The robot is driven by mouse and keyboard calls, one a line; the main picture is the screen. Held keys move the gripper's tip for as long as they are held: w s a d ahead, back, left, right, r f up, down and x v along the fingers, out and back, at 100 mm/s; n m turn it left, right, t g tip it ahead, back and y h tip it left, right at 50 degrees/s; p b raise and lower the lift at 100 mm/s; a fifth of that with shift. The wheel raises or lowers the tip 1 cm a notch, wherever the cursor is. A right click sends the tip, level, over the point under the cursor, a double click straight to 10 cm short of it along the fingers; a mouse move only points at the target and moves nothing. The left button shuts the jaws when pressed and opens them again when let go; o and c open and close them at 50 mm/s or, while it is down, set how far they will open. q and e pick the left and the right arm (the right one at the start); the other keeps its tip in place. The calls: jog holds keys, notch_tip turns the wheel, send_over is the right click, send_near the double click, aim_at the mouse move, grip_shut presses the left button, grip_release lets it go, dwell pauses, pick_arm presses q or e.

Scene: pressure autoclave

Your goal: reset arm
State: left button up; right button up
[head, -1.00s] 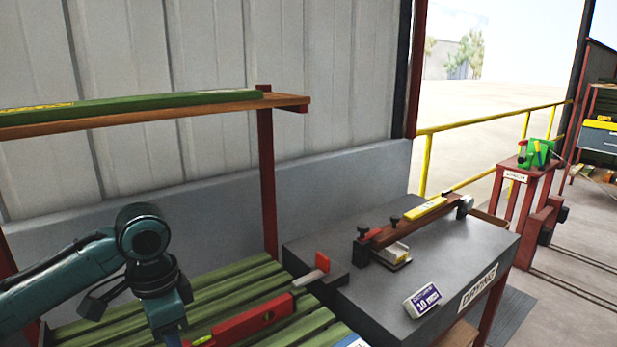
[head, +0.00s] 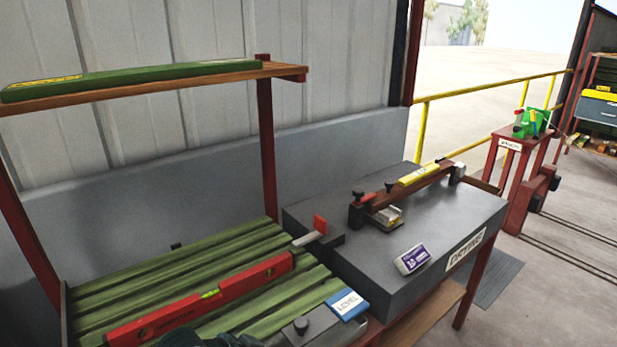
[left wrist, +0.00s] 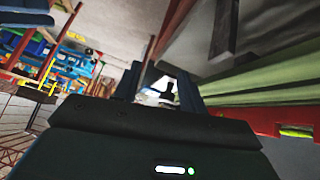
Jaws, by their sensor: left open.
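My left gripper (left wrist: 163,88) shows in the left wrist view as two dark fingers set apart, open, with nothing seen held between them. Beside it at the right edge of that view are green slats and the red spirit level (left wrist: 262,122). In the head view only a dark grey part, probably of my left arm, shows at the bottom edge, in front of the slatted rack; the gripper's fingers cannot be made out there. My right gripper is in neither view.
The red level (head: 205,302) lies across the green slats (head: 160,276), near a blue "LEVEL" label (head: 348,305). A shelf (head: 150,83) bears a green bar. The grey "DRYING" bench (head: 440,225) holds a clamp fixture (head: 400,192) and a small purple-white box (head: 412,259).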

pick_arm(q)
jog(key=s+a+f+n+t+y+p, duration=0.1)
jog(key=s+a+f+n+t, duration=0.1)
jog(key=s, duration=0.4)
jog(key=s+a+f+n+t+y+p, duration=0.1)
jog(key=s+a+f+n+t+y, duration=0.1)
jog(key=s+a+f+n+t, duration=0.1)
jog(key=s+a+f, duration=0.1)
jog(key=s+a, duration=0.1)
jog(key=s, duration=0.1)
jog(key=shift+s+t, duration=0.35)
jog(key=shift+t, duration=0.05)
jog(key=shift+a, duration=0.1)
